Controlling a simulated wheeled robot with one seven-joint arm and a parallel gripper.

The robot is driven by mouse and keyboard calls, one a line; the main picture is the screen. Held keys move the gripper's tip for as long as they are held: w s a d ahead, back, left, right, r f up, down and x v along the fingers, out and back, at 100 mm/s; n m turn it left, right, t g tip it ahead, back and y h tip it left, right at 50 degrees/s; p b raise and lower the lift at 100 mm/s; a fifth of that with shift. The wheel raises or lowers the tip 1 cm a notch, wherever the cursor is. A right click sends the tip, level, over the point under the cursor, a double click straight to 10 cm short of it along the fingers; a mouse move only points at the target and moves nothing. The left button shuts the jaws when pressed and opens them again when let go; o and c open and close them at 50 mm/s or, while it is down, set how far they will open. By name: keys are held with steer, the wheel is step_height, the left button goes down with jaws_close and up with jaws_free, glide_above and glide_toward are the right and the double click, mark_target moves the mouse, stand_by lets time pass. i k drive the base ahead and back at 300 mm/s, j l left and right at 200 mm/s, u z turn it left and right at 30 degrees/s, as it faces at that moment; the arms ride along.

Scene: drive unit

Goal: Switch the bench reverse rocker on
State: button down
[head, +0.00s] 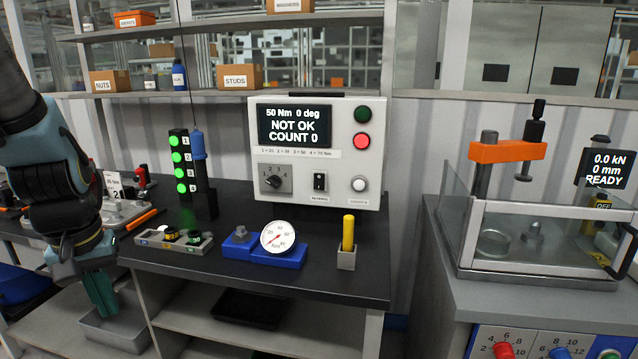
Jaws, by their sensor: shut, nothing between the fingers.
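The reverse rocker (320,181) is a small black switch with a white mark, on the front of the white bench control box (318,152) at the back of the dark bench. A label sits below it. Its on or off position is too small to tell. The box display (295,126) reads "50 Nm 0 deg NOT OK COUNT 0". My gripper (103,300) hangs at the left, pointing down by the bench's front left edge, with its green fingers shut and empty. It is far to the left of the rocker and lower.
A rotary selector (275,179) and a white button (359,184) flank the rocker. A dial gauge (278,237), a yellow-handled tool in a holder (348,238), a socket tray (174,239) and a blue driver (198,145) stand on the bench. A press (508,151) stands right.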

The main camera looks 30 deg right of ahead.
mark_target(318, 178)
steer(key=i+l+z, duration=0.25)
steer(key=i, duration=0.25)
steer(key=i+z, duration=0.2)
steer(key=i, duration=0.3)
